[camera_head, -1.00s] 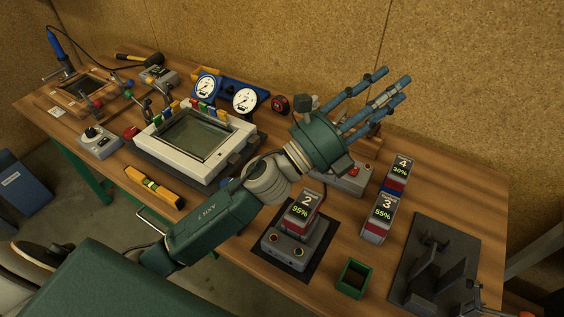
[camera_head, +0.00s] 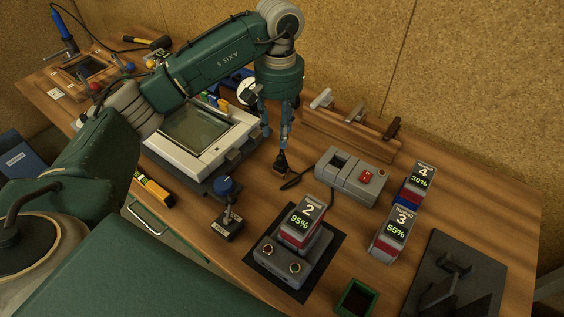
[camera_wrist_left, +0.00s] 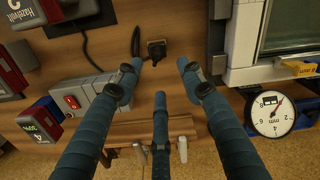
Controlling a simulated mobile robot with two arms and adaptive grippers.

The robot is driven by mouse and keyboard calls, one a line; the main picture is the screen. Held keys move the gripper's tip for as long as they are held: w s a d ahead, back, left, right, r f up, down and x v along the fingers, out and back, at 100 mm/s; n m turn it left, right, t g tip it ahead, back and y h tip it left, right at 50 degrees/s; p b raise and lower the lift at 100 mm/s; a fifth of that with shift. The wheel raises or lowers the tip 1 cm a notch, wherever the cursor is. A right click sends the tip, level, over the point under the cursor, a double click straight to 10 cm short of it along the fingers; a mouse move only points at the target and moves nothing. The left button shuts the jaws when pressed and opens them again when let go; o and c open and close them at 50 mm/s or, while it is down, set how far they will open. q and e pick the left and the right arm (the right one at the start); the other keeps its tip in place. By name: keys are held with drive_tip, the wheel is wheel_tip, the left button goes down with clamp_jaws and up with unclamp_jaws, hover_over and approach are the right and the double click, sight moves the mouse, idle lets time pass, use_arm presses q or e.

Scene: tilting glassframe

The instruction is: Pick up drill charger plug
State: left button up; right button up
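The drill charger plug (camera_head: 281,164) is a small dark piece on the wooden table, right of the white glass frame, with a black cable beside it. It also shows in the left wrist view (camera_wrist_left: 156,49), just beyond the fingertips. My left gripper (camera_head: 276,138) points down above the plug. Its blue fingers are spread apart in the wrist view (camera_wrist_left: 159,72), with nothing between them. The charger (camera_head: 292,254) stands on a black mat and holds battery 2 (camera_head: 303,221). My right gripper is not in view.
A grey box with a red switch (camera_head: 352,178) stands right of the plug. Batteries 3 (camera_head: 397,232) and 4 (camera_head: 417,184) are further right. A wooden rack (camera_head: 350,130) stands behind. A blue-knobbed device (camera_head: 228,211) sits in front. The white frame (camera_head: 178,158) is close on the left.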

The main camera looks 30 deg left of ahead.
sight(280, 157)
use_arm(q)
wheel_tip(280, 157, down, 4)
drive_tip(key=shift+r+p, duration=0.2)
drive_tip(key=shift+p, duration=0.2)
drive_tip(key=shift+s+d+f+p, duration=0.1)
drive_tip(key=shift+f+p, duration=0.35)
drive_tip(key=shift+f, duration=0.1)
wheel_tip(280, 157, down, 4)
drive_tip(key=shift+d+r+p, duration=0.1)
drive_tip(key=shift+r+p, duration=0.1)
drive_tip(key=shift+p, duration=0.75)
drive_tip(key=shift+f, duration=0.45)
drive_tip(key=shift+c, duration=0.5)
clamp_jaws()
